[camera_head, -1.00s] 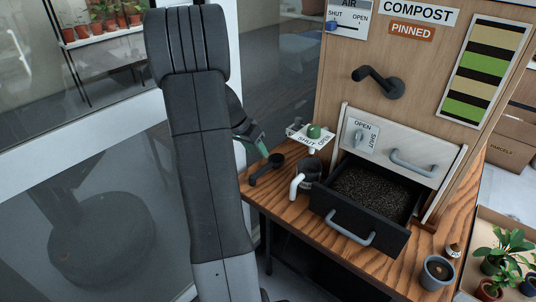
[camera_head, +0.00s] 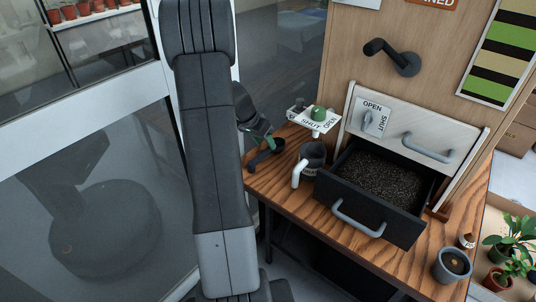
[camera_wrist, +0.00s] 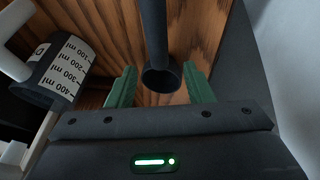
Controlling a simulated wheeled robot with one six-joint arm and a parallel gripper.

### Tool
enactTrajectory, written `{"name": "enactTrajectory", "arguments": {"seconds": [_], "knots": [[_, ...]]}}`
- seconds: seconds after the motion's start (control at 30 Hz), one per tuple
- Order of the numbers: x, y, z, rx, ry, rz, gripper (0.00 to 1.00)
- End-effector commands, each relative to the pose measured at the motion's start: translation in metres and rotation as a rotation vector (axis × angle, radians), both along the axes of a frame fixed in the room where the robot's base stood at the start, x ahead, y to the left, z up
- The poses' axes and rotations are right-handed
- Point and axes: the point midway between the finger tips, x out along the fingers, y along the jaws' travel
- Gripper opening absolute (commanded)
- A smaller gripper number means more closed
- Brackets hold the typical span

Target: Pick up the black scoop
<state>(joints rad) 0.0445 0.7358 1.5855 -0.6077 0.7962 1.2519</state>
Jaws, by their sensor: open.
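The black scoop (camera_head: 277,145) lies on the wooden table near its left corner, its handle pointing toward the front left. In the wrist view the scoop (camera_wrist: 154,35) shows its straight handle at the top and its round cup between the fingertips, with a gap on each side. My gripper (camera_head: 264,137) is open, with green fingers, at the scoop in the head view. In the wrist view my gripper (camera_wrist: 160,85) has its two fingers spread and holds nothing. I cannot tell how far the fingertips are above the table.
A dark measuring jug (camera_head: 313,153) with a white handle stands right of the scoop. The open drawer (camera_head: 346,190) of dark compost juts forward. A small pot (camera_head: 452,266) stands at the right corner.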

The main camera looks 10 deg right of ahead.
Motion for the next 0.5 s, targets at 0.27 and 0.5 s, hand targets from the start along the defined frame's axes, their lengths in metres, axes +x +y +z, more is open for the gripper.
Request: {"name": "enactTrajectory", "arguments": {"seconds": [0.27, 0.5], "knots": [[0.0, -0.014, -0.036, 0.0, 0.002, -0.001, 0.47], [0.001, -0.014, -0.035, 0.0, 0.0, 0.0, 0.39]]}}
